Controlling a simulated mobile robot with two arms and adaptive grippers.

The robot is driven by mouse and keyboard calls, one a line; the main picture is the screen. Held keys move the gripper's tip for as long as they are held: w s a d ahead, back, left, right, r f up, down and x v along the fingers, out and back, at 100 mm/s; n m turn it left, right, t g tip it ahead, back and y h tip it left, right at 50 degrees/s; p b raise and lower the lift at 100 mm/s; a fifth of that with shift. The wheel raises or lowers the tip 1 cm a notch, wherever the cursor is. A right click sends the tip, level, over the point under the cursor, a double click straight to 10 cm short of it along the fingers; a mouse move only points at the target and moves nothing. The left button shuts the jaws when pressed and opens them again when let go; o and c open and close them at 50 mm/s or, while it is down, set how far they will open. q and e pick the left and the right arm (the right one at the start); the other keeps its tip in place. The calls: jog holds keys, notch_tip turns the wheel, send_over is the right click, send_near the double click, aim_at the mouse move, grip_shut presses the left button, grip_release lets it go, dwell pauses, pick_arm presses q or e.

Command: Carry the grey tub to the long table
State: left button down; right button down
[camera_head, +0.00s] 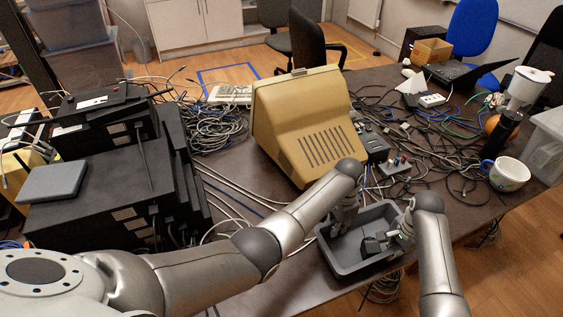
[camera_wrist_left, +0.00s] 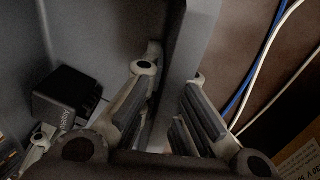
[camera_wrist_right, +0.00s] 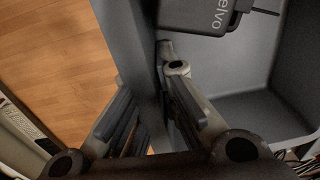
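The grey tub (camera_head: 340,262) is at the front edge of the cluttered dark table (camera_head: 285,297); I cannot tell whether it rests there or is slightly raised. A black boxy power adapter (camera_head: 371,245) lies in it, and also shows in the left wrist view (camera_wrist_left: 66,97) and right wrist view (camera_wrist_right: 205,17). My left gripper (camera_head: 342,222) has its fingers on both sides of one tub wall (camera_wrist_left: 187,45) and looks closed on it. My right gripper (camera_head: 402,236) likewise straddles the opposite wall (camera_wrist_right: 130,35) and looks closed on it. Finger contact is partly hidden.
A beige monitor (camera_head: 305,125) stands just behind the tub. Black equipment (camera_head: 100,190) is stacked at left. Cables cover much of the tabletop. A mug (camera_head: 508,175), a black bottle (camera_head: 500,135) and a clear bin (camera_head: 546,150) are at right. Wooden floor (camera_head: 500,260) is open at lower right.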

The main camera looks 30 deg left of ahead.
pick_arm(q)
jog(key=c, duration=1.6)
grip_release()
jog(key=shift+c, duration=0.2)
pick_arm(e)
jog(key=c, duration=1.6)
grip_release()
jog(key=shift+f, duration=0.1)
jog(key=shift+c, duration=0.2)
pick_arm(q)
notch_tip(320, 180, up, 12)
jog(key=shift+w+a, duration=0.25)
pick_arm(e)
notch_tip(320, 180, up, 12)
jog(key=shift+s+d, duration=0.2)
jog(key=shift+d, duration=0.05)
pick_arm(q)
jog(key=shift+f, duration=0.1)
